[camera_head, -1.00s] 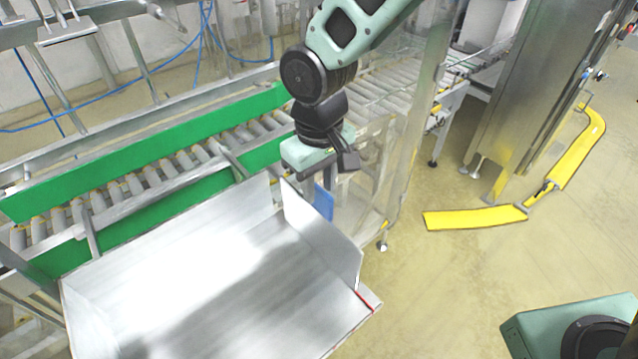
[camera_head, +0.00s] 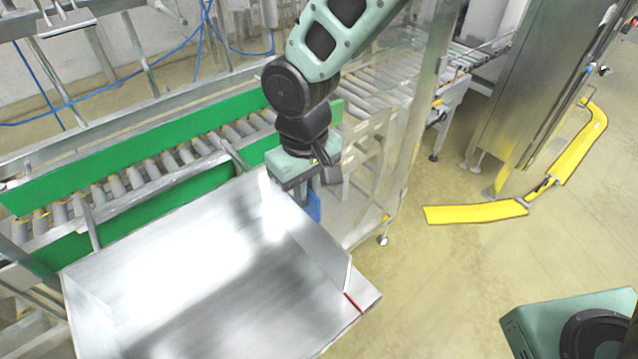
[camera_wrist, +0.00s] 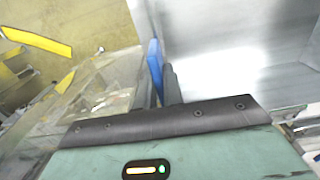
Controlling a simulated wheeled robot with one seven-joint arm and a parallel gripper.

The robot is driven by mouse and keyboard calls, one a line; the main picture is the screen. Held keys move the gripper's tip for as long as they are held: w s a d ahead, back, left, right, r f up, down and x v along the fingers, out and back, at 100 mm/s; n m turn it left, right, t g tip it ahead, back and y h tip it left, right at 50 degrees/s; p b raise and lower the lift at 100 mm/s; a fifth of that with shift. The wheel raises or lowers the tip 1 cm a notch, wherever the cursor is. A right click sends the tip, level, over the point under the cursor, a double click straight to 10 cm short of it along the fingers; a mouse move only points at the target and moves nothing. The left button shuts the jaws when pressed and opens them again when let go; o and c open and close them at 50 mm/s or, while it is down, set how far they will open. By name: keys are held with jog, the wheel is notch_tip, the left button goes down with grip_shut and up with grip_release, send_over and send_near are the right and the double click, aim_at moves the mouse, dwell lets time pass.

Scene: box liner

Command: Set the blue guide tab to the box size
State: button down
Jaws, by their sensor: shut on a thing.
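The blue guide tab (camera_head: 314,206) stands upright on the outer side of an upright metal guide plate (camera_head: 315,245), at the right of the metal tray (camera_head: 200,300). My gripper (camera_head: 303,192) points down and is shut on the tab. In the wrist view the blue tab (camera_wrist: 155,66) shows edge-on between my fingers (camera_wrist: 160,85), with the plate and bright tray to its right. A thin red line (camera_head: 354,303) lies on the tray's front right edge, near the plate's front end. No printed box size is readable.
A roller conveyor (camera_head: 150,180) with green side rails (camera_head: 130,230) runs behind the tray. A clear panel and metal frame (camera_head: 375,170) stand just right of my gripper. A yellow guard (camera_head: 475,215) lies farther right, over open floor.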

jog(key=shift+s+a, duration=0.6)
jog(key=shift+a, duration=0.25)
jog(key=c, duration=1.5)
grip_release()
jog(key=shift+r, duration=0.1)
notch_tip(320, 180, up, 17)
jog(key=b, duration=0.3)
jog(key=shift+r+b, duration=0.15)
jog(key=shift+b, duration=0.15)
jog(key=shift+n+y, duration=0.3)
jog(key=shift+n, duration=0.2)
jog(key=s+d+f+b, duration=0.1)
jog(key=s+d+f, duration=0.6)
jog(key=s+d+f+b, duration=0.1)
jog(key=s+d+f, duration=0.6)
jog(key=s, duration=0.1)
jog(key=shift+d+f, duration=0.1)
jog(key=shift+f, duration=0.1)
